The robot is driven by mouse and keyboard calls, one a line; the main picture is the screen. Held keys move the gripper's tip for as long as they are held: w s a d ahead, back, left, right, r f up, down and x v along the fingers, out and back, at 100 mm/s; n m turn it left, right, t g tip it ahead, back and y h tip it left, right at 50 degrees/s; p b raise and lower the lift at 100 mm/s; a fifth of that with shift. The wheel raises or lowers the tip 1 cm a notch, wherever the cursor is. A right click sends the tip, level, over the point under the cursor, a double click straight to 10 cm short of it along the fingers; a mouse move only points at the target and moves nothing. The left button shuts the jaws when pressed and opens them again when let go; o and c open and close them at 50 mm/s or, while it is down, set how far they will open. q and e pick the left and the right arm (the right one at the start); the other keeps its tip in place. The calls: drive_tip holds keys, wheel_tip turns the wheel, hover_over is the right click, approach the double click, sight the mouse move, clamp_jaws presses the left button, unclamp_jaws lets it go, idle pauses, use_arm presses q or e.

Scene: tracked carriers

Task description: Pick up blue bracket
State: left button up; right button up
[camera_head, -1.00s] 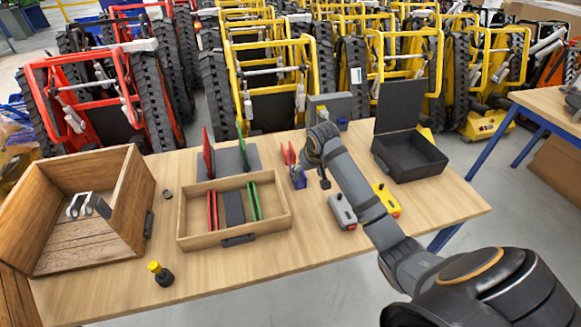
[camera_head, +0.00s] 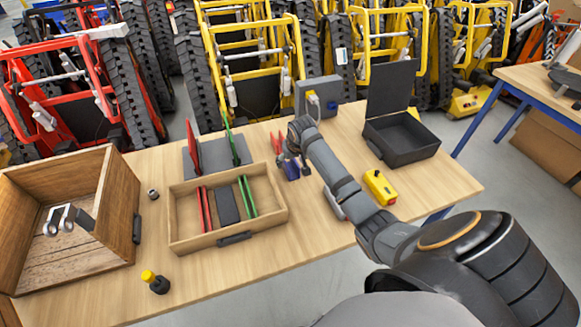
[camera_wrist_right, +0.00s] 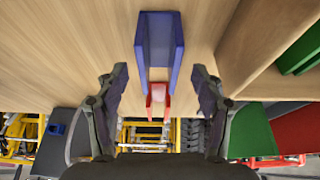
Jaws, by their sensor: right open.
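The blue bracket (camera_head: 292,172) stands on the table to the right of the shallow wooden tray. In the right wrist view the bracket (camera_wrist_right: 160,40) is a blue channel with two side walls, between and ahead of the fingers. My right gripper (camera_head: 291,163) is at the bracket in the head view, partly hiding it. In the wrist view the right gripper (camera_wrist_right: 160,75) is open, one finger on each side, with visible gaps to the bracket. A red bracket (camera_wrist_right: 157,98) lies close by in line with it.
The shallow tray (camera_head: 205,245) holds red, dark and green plates. A grey rack (camera_head: 216,155) stands behind it. A large wooden crate (camera_head: 120,205) is at left. An open black case (camera_head: 402,138) and a yellow box (camera_head: 380,187) are at right.

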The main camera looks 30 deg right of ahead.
sight(290, 164)
drive_tip(key=x, duration=0.3)
drive_tip(key=shift+s, duration=0.1)
drive_tip(key=shift+f, duration=0.15)
drive_tip(key=shift+c, duration=1.1)
use_arm(q)
drive_tip(key=shift+s, duration=0.9)
use_arm(e)
clamp_jaws()
use_arm(q)
drive_tip(key=shift+f, duration=0.1)
